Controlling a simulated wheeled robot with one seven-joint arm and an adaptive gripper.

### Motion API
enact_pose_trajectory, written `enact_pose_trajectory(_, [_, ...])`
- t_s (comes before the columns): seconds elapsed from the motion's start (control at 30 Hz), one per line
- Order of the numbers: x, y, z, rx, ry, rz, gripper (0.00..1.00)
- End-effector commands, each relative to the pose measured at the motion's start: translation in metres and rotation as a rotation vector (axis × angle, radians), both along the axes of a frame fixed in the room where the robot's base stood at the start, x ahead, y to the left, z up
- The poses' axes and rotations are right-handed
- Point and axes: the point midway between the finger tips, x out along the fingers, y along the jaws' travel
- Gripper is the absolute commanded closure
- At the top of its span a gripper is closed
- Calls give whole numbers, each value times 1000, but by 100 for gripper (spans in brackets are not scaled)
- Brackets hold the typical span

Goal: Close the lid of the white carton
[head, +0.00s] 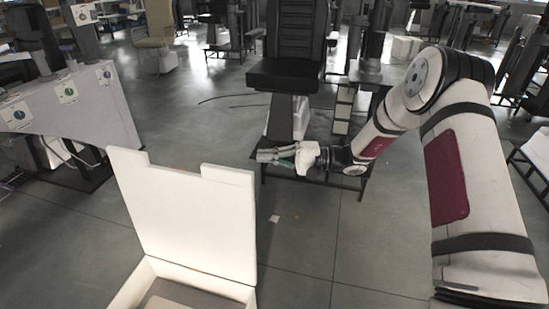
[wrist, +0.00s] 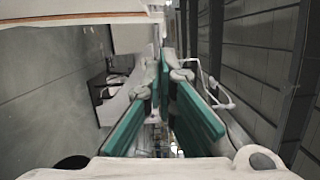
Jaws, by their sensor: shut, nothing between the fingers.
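The white carton (head: 136,284) stands at the bottom left of the head view, cut off by the lower edge. Its lid (head: 187,208) is open and stands about upright, with a notch in its top edge. My gripper (head: 261,156) is to the right of and beyond the lid's top edge, apart from it in the picture and pointing left. In the wrist view my gripper (wrist: 168,62) shows teal finger pads that converge at the tips, shut and empty. A pale panel at that view's upper left may be the lid; I cannot tell for sure.
A black chair (head: 289,76) stands behind my gripper. A light grey console (head: 78,108) with labels is at the left. The grey floor (head: 310,235) right of the carton is mostly clear, with a small pale scrap (head: 275,218).

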Motion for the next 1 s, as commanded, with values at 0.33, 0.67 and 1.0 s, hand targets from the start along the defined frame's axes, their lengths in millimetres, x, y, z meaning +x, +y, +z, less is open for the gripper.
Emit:
enact_pose_trajectory(0.33, [-7, 57, 4, -1, 4, 2, 100])
enact_pose_trajectory(0.67, [-32, 66, 5, -2, 1, 1, 100])
enact_pose_trajectory(1.0, [-33, 66, 5, -2, 1, 1, 100])
